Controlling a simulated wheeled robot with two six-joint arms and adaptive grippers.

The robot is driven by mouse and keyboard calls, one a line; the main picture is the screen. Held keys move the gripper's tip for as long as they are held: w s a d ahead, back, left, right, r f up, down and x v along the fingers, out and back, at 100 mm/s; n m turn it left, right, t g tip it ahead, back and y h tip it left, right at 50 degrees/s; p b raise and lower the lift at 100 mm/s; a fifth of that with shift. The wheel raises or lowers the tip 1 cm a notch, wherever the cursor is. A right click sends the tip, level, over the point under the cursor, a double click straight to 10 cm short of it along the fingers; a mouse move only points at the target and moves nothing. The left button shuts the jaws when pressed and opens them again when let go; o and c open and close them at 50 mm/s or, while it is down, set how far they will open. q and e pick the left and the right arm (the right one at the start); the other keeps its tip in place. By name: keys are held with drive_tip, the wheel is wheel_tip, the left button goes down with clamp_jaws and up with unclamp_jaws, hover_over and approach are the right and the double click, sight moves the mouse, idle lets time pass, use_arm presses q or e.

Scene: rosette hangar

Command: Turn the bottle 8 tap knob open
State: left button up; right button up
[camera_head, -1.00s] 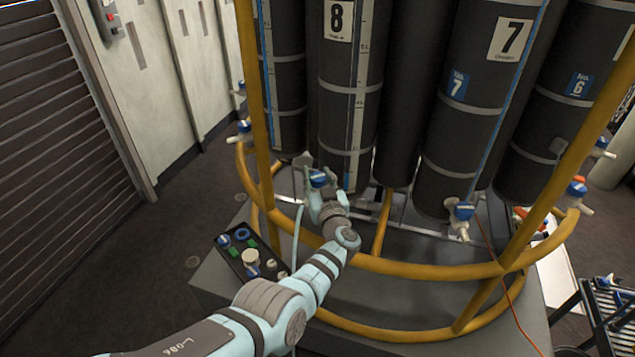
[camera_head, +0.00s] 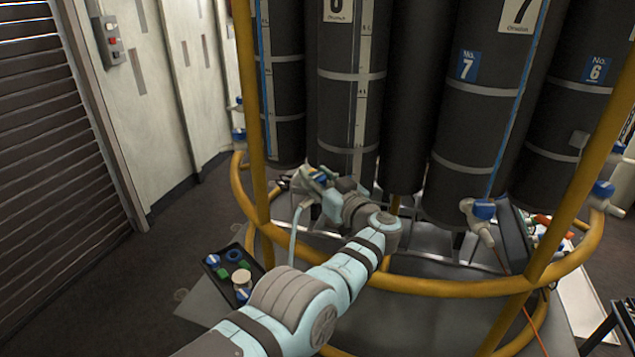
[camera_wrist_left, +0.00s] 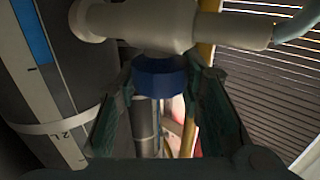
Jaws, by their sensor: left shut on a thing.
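Bottle 8 (camera_head: 338,95) is a tall dark cylinder with a pale measuring strip and a white number plate cut off at the top of the head view. Its tap (camera_wrist_left: 150,25) has a pale body across the top of the left wrist view, with a hose at the right end. The tap's blue knob (camera_wrist_left: 160,78) points down between the fingers; a bit of blue shows in the head view (camera_head: 319,177). My left gripper (camera_wrist_left: 162,84) is shut on the knob, one finger on each side. My right gripper is not in view.
A yellow rail (camera_head: 440,287) rings the bottles, and my left arm reaches over it. A yellow post (camera_head: 254,120) stands left of the gripper. Bottle 7 (camera_head: 475,120) and its blue-knobbed tap (camera_head: 484,210) are to the right. A black tray (camera_head: 222,253) with small parts sits lower left.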

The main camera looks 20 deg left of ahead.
sight(317, 176)
use_arm(q)
drive_tip(key=o, duration=1.2)
wheel_tip(317, 176, up, 10)
drive_tip(key=shift+w, duration=0.1)
